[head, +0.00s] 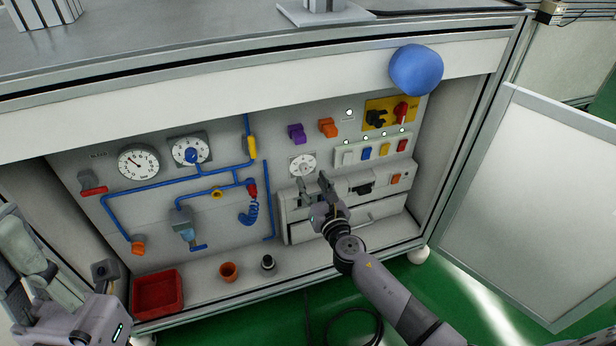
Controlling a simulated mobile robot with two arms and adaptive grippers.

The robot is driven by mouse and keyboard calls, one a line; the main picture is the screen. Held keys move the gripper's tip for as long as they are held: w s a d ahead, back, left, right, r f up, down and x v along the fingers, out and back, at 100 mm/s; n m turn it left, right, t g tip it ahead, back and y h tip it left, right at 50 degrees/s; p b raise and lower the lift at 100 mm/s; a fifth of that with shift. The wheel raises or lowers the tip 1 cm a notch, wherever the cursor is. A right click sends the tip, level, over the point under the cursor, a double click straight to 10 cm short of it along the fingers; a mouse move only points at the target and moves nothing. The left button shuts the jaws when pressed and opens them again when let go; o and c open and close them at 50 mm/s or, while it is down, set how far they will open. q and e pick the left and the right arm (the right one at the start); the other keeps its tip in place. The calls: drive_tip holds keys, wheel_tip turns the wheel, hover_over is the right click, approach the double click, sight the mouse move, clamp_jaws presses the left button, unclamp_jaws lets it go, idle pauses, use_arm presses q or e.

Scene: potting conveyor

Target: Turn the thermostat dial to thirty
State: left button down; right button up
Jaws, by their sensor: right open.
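A small white round dial (302,164) with a pale knob is on the panel inside the cabinet, in the middle of the head view. Its scale is too small to read. My right gripper (313,181) is open just below and right of this dial, its two fingers pointing up at the panel. No contact with the dial shows. A second dial with a blue knob (190,151) is farther left on a square plate; I cannot tell which is the thermostat.
A round gauge (138,162) and blue pipes (120,217) are on the panel's left. A switch strip (375,150) and grey drawer unit (345,190) are near my right gripper. An open door (535,200) is right.

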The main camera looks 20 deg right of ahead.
sight(306, 171)
drive_tip(key=shift+w+b, duration=0.35)
drive_tip(key=shift+w, duration=1.6)
drive_tip(key=shift+c, duration=0.2)
clamp_jaws()
